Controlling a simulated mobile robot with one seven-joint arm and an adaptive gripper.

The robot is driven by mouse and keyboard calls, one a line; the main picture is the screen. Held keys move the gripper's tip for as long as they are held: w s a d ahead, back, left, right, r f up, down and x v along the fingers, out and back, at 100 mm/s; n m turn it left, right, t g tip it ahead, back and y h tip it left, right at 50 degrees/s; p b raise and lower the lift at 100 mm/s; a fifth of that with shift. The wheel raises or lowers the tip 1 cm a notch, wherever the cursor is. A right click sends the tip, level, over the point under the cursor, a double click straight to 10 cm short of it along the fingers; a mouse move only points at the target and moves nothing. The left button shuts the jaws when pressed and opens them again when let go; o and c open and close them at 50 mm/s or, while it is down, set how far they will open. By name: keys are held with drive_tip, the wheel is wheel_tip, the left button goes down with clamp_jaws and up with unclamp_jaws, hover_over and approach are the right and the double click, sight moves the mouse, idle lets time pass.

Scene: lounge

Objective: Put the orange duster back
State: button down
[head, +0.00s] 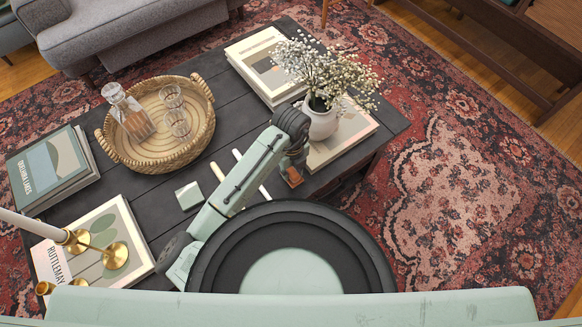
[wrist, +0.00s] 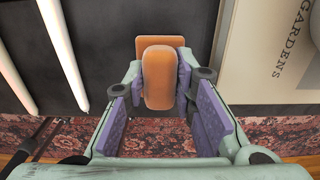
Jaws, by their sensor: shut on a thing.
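The orange duster (wrist: 159,77) has an oblong grip on a squarish orange base (wrist: 172,42). My gripper (wrist: 160,82) is shut on its grip, with a purple-padded finger on each side. In the head view, the duster (head: 292,179) shows below my gripper (head: 293,163), over the table's near right part. Part of it is hidden by my arm. I cannot tell whether its base touches the table.
The dark table (head: 222,75) also holds a round wicker tray (head: 158,164) with glassware, book stacks, brass candle holders (head: 115,255) and a pale green square (head: 189,195). White sticks (wrist: 64,50) lie left of the duster. A flower vase (head: 321,120) stands close behind my gripper.

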sight(291, 170)
drive_tip(key=shift+f, duration=0.15)
drive_tip(key=c, duration=1.3)
unclamp_jaws()
drive_tip(key=shift+c, duration=0.2)
wheel_tip(291, 170, up, 12)
drive_tip(key=shift+r, duration=0.2)
